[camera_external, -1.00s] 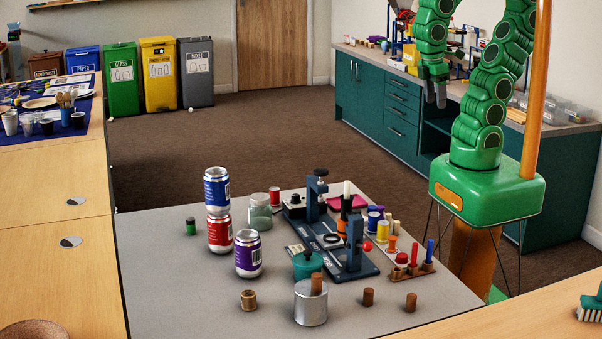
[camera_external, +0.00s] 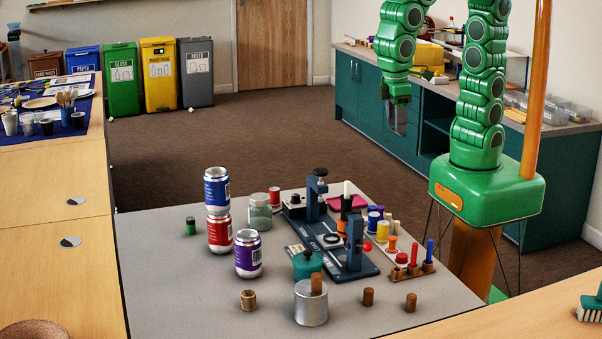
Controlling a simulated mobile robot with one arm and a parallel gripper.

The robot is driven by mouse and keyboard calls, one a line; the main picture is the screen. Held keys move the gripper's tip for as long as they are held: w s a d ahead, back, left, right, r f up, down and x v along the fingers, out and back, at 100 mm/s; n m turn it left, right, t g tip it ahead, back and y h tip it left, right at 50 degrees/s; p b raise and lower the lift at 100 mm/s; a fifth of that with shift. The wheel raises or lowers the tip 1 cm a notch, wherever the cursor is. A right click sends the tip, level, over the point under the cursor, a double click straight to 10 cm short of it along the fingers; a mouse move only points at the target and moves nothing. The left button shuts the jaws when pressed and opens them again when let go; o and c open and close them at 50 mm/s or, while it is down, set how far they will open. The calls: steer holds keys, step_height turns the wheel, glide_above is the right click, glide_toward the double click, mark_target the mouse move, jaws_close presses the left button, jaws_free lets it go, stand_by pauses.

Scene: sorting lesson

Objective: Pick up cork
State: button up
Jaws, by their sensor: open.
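Several small brown cylinders that look like corks are on the grey table (camera_external: 165,285). One cork (camera_external: 368,297) and another cork (camera_external: 410,302) stand upright near the front right. A taller brown cylinder (camera_external: 316,283) rises from the top of a silver tin (camera_external: 311,308). I cannot tell which of them is the task's cork. My gripper (camera_external: 397,122) points down, open and empty. It hangs high in the picture, behind and above the tabletop things, touching none of them.
Stacked cans (camera_external: 219,233), a purple can (camera_external: 248,256), a glass jar (camera_external: 260,213) and a dark blue device (camera_external: 355,245) crowd the middle. A wooden rack of coloured pegs (camera_external: 410,270) stands right of it.

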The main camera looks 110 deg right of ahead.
steer(key=w+a+f, duration=0.6)
steer(key=w+a, duration=0.2)
steer(key=a, duration=0.3)
steer(key=m+t, duration=0.1)
steer(key=m, duration=0.1)
glide_above(412, 295)
steer(key=f, duration=1.6)
steer(key=shift+w+a, duration=0.15)
steer(key=shift+w, duration=0.05)
steer(key=shift+a+f, duration=0.25)
steer(key=shift+f, duration=0.25)
steer(key=shift+s+d+f, duration=0.1)
steer(key=shift+d+f, duration=0.1)
steer(key=shift+f, duration=1.6)
steer(key=shift+s+d+f, duration=0.1)
steer(key=shift+d+f, duration=0.05)
steer(key=shift+f, duration=1.65)
jaws_close()
